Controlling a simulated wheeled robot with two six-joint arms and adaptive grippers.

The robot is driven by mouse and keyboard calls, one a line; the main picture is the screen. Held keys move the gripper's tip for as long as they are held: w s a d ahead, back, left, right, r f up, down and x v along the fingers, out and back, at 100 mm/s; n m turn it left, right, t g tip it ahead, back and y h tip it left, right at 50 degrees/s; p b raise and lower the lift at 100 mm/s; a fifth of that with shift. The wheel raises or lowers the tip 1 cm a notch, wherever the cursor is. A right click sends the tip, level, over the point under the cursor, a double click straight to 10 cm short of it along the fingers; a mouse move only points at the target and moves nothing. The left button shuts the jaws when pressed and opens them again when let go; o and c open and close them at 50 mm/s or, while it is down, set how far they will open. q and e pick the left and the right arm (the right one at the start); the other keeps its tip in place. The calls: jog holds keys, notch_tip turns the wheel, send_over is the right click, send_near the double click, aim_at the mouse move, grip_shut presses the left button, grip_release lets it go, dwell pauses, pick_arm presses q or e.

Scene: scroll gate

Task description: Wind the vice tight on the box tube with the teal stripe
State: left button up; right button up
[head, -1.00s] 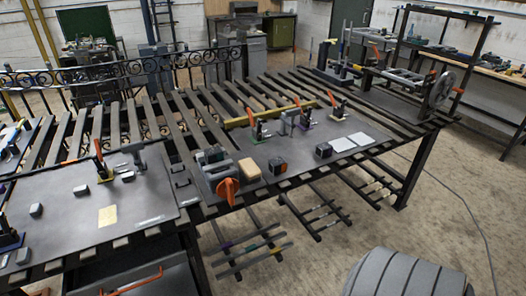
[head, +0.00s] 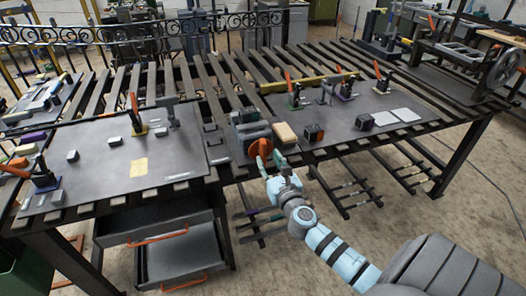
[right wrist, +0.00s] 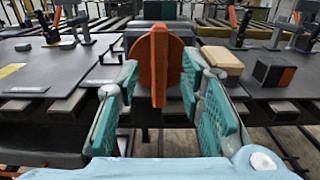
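The grey vice (head: 246,122) is mounted at the front edge of the bench, with a round orange handwheel (head: 260,149) facing me. In the right wrist view the handwheel (right wrist: 174,50) has a raised upright bar across its middle. My right gripper (head: 277,164) is at the handwheel. Its two teal fingers are open, one on each side of the upright bar, with visible gaps. My left gripper is not in view.
A tan block (head: 286,133) and a dark block with an orange face (head: 314,133) stand right of the vice. Toggle clamps with orange handles stand on the plates. Slender tubes lie on racks below. An open drawer (head: 180,252) juts out at lower left.

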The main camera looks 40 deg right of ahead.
aim_at(265, 153)
jog(key=x, duration=0.5)
jog(key=shift+w+b, duration=0.3)
jog(key=shift+w, duration=0.05)
jog(key=shift+d, duration=0.1)
grip_shut()
jog(key=shift+m, duration=0.3)
